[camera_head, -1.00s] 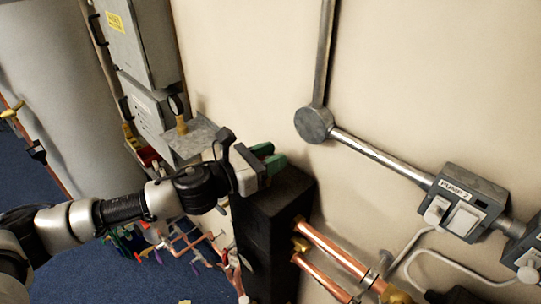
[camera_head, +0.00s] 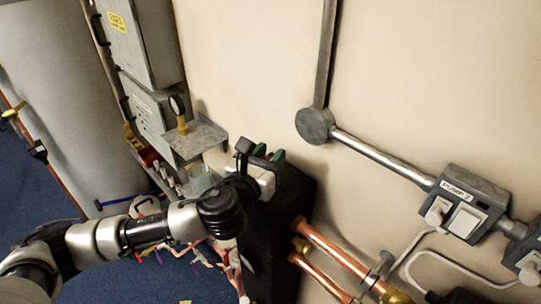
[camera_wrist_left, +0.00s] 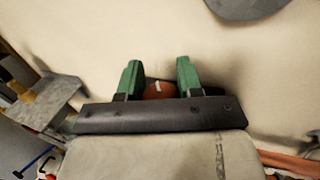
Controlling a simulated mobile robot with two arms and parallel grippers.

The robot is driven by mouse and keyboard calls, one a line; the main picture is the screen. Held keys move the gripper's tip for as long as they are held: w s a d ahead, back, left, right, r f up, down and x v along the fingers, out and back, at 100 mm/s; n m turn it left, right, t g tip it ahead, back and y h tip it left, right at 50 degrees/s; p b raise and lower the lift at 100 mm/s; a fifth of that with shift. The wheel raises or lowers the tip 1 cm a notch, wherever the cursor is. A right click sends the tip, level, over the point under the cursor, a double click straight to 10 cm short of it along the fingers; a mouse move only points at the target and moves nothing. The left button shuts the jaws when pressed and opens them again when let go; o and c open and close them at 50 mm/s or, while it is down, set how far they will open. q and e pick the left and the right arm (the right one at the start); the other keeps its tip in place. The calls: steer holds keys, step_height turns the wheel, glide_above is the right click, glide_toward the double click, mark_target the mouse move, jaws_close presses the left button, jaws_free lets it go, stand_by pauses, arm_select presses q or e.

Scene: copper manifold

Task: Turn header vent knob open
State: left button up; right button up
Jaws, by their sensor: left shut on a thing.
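My left gripper (camera_head: 267,154) is above the top of the black box-shaped unit (camera_head: 283,205), close to the wall. In the left wrist view, its two green fingers (camera_wrist_left: 158,78) stand on either side of a reddish-brown round knob (camera_wrist_left: 159,90) with a pale mark on top, and are shut on it. The knob is the likely header vent knob; its lower part is hidden behind the dark gripper body. In the head view the knob is hidden by the gripper. My right gripper is not in view.
A grey bracket shelf with a gauge (camera_head: 179,115) is left of the gripper. Copper pipes (camera_head: 335,252) leave the black unit at lower right. A round conduit box (camera_head: 315,125) and a socket (camera_head: 464,204) are on the wall. Bare wall lies above the gripper.

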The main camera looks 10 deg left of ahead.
arm_select(q)
steer(key=n+y, duration=0.1)
steer(key=y, duration=0.1)
steer(key=n+y, duration=0.3)
steer(key=y, duration=0.2)
steer(key=shift+a+n, duration=0.25)
steer(key=shift+n, duration=0.15)
steer(key=n+y, duration=0.1)
steer(key=y, duration=0.1)
steer(key=n+g+y, duration=0.1)
steer(key=n+y, duration=0.2)
steer(key=y, duration=0.2)
steer(key=shift+s+a+g, duration=0.1)
steer(key=shift+a+g, duration=0.2)
steer(key=shift+g, duration=0.1)
steer(key=n+g+y, duration=0.4)
steer(key=n+y, duration=0.1)
steer(key=shift+s+a+g, duration=0.2)
steer(key=shift+g, duration=0.2)
steer(key=shift+s+a+n+g+y, duration=0.15)
steer(key=shift+n+g+y, duration=0.85)
steer(key=shift+g, duration=0.55)
steer(key=shift+s+a+n+g+y, duration=0.1)
steer(key=shift+n+g+y, duration=0.6)
steer(key=shift+n+g, duration=0.7)
steer(key=shift+g, duration=0.25)
steer(key=o, duration=0.9)
